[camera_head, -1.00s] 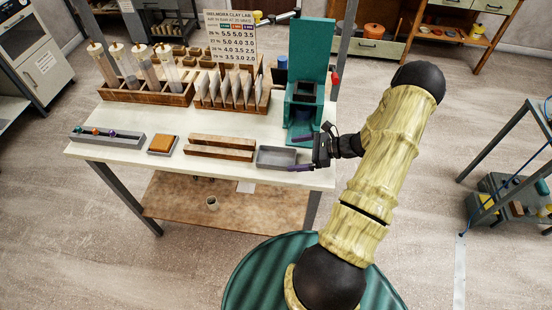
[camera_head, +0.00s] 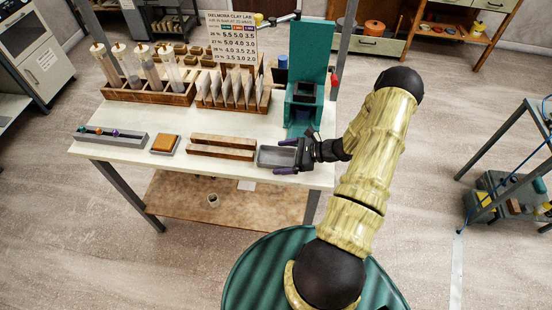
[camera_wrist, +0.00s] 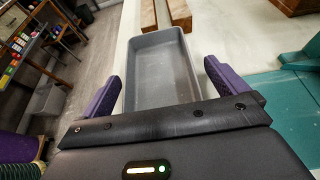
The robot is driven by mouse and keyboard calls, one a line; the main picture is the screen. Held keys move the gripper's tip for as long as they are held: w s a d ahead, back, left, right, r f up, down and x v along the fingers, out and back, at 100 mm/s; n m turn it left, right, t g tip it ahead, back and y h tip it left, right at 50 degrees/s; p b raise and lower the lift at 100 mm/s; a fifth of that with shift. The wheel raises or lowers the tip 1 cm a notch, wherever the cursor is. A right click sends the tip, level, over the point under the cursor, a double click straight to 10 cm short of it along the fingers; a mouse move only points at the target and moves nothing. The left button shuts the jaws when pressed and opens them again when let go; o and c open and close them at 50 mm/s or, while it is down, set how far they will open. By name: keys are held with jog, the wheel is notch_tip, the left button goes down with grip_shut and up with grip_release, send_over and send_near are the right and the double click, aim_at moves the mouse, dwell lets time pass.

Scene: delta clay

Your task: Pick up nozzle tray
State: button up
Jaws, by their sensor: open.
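A shallow empty grey tray (camera_head: 273,157) lies at the front right of the white worktable. It also shows in the wrist view (camera_wrist: 162,62), stretching away from my gripper. My gripper (camera_head: 287,156) is open at the tray's right end. In the wrist view the purple fingers of my gripper (camera_wrist: 161,78) stand on either side of the tray's near end. Contact with its walls cannot be told. A long narrow grey holder (camera_head: 128,140) with several small coloured pieces lies at the table's front left. The pictures do not label either one as the nozzle tray.
Wooden bars (camera_head: 222,146) lie just left of the empty tray. A teal press (camera_head: 304,100) stands close behind my gripper. A wooden rack with clear tubes (camera_head: 150,95) and a rack of cards (camera_head: 236,104) stand at the back. The table's front edge is near.

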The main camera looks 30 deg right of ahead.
aim_at(284, 161)
jog(key=c, duration=1.1)
jog(key=shift+o, duration=0.2)
jog(key=shift+r, duration=0.1)
notch_tip(284, 161, up, 10)
jog(key=b, duration=0.2)
